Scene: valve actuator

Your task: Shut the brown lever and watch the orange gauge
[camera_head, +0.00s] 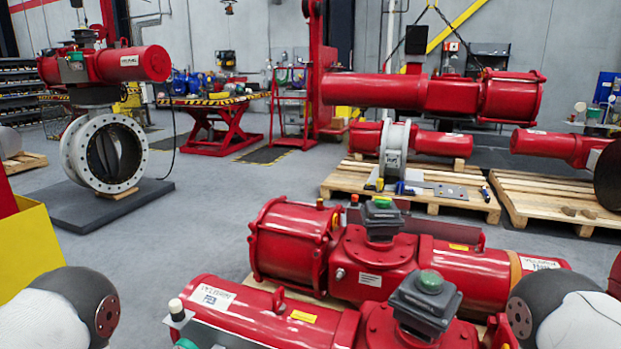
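I cannot make out a brown lever or an orange gauge in the head view. A red valve actuator (290,240) lies across the middle foreground, with a grey box with a green top (381,218) on it. A second red actuator (265,312) lies in front of it, also with a grey box with a green dome (425,302). At the left, a red actuator (105,66) sits on a grey flanged valve (107,153). Parts of my arms show at the bottom left and bottom right corners. Neither gripper is in view.
A yellow bin (28,248) stands at the left edge. Wooden pallets (340,178) with red actuators stand at the back right. A red lift table (213,125) stands behind. The grey floor (190,230) between the left valve and the foreground actuators is clear.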

